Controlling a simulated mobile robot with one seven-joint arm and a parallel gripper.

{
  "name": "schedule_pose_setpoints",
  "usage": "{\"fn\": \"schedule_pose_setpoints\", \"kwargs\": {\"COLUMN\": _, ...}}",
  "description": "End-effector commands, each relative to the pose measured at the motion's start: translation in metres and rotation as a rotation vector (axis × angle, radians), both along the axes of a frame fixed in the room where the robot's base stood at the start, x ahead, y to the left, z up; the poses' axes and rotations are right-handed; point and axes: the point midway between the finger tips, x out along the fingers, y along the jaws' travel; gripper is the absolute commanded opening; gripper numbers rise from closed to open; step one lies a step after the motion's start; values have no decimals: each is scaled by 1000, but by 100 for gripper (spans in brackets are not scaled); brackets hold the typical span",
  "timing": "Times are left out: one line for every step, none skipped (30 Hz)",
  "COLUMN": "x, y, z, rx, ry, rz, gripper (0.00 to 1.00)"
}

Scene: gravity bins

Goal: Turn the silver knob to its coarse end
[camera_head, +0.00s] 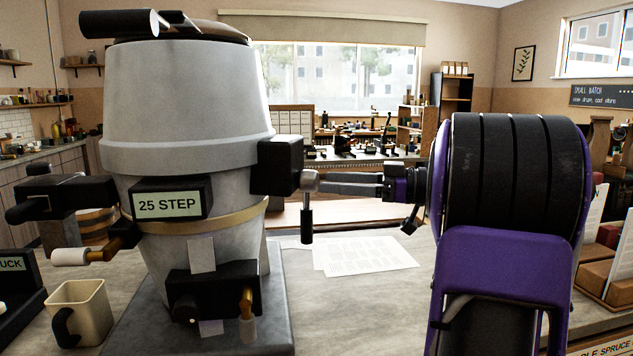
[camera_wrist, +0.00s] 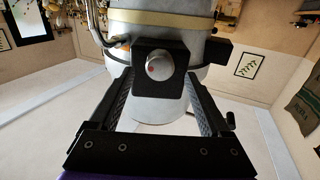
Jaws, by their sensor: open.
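The silver knob (camera_head: 308,181) sticks out from a black block (camera_head: 277,165) on the right side of a large grey machine (camera_head: 185,100). In the wrist view, my gripper (camera_wrist: 159,82) is open, with one finger on each side of the knob and visible gaps. I see no contact. No coarse marking is readable.
A dark handle (camera_head: 306,224) hangs just below the knob. A "25 STEP" sign (camera_head: 167,204) is on the machine's front. A cream mug (camera_head: 80,312) stands at lower left. Paper sheets (camera_head: 365,255) lie on the counter, with bare surface around them.

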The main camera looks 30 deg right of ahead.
Motion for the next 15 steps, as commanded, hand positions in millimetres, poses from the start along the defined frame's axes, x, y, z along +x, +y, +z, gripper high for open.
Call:
{"fn": "schedule_pose_setpoints", "kwargs": {"x": 6, "y": 8, "z": 0, "rx": 0, "ry": 0, "rz": 3, "gripper": 81}}
{"fn": "schedule_pose_setpoints", "kwargs": {"x": 8, "y": 12, "z": 0, "rx": 1, "ry": 0, "rz": 3, "gripper": 81}}
{"fn": "schedule_pose_setpoints", "kwargs": {"x": 12, "y": 17, "z": 0, "rx": 1, "ry": 1, "rz": 2, "gripper": 81}}
{"fn": "schedule_pose_setpoints", "kwargs": {"x": 15, "y": 20, "z": 0, "rx": 1, "ry": 1, "rz": 3, "gripper": 81}}
{"fn": "schedule_pose_setpoints", "kwargs": {"x": 17, "y": 22, "z": 0, "rx": 1, "ry": 1, "rz": 3, "gripper": 81}}
{"fn": "schedule_pose_setpoints", "kwargs": {"x": 19, "y": 25, "z": 0, "rx": 1, "ry": 1, "rz": 1, "gripper": 81}}
{"fn": "schedule_pose_setpoints", "kwargs": {"x": 21, "y": 27, "z": 0, "rx": 0, "ry": 1, "rz": 1, "gripper": 81}}
{"fn": "schedule_pose_setpoints", "kwargs": {"x": 22, "y": 29, "z": 0, "rx": 0, "ry": 1, "rz": 1, "gripper": 81}}
{"fn": "schedule_pose_setpoints", "kwargs": {"x": 23, "y": 30, "z": 0, "rx": 1, "ry": 1, "rz": 1, "gripper": 81}}
{"fn": "schedule_pose_setpoints", "kwargs": {"x": 24, "y": 32, "z": 0, "rx": 1, "ry": 1, "rz": 1, "gripper": 81}}
{"fn": "schedule_pose_setpoints", "kwargs": {"x": 25, "y": 32, "z": 0, "rx": 1, "ry": 1, "rz": 1, "gripper": 81}}
{"fn": "schedule_pose_setpoints", "kwargs": {"x": 25, "y": 33, "z": 0, "rx": 1, "ry": 1, "rz": 0, "gripper": 81}}
{"fn": "schedule_pose_setpoints", "kwargs": {"x": 25, "y": 33, "z": 0, "rx": 1, "ry": 1, "rz": 0, "gripper": 81}}
{"fn": "schedule_pose_setpoints", "kwargs": {"x": 25, "y": 33, "z": 0, "rx": 1, "ry": 1, "rz": 0, "gripper": 81}}
{"fn": "schedule_pose_setpoints", "kwargs": {"x": 26, "y": 33, "z": 0, "rx": 1, "ry": 1, "rz": 0, "gripper": 81}}
